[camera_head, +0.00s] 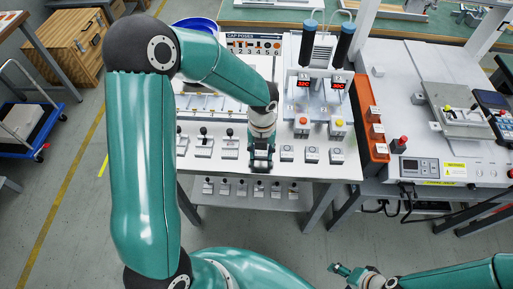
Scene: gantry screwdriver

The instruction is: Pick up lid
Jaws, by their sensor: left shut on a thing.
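My left arm reaches in from the left and over the white workbench. Its gripper (261,163) is low over the bench's front part, in the row of small fixtures. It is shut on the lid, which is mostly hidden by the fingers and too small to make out. My right gripper (343,271) is at the bottom, in front of the bench and away from it. It is too small to tell whether it is open.
Several small black-topped fixtures (204,143) line the bench front. Red (302,123) and yellow (338,123) buttons stand under two dark screwdrivers (308,44). An orange strip (371,120) borders the right-hand machine (440,165). A blue bowl (197,24) is behind my arm.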

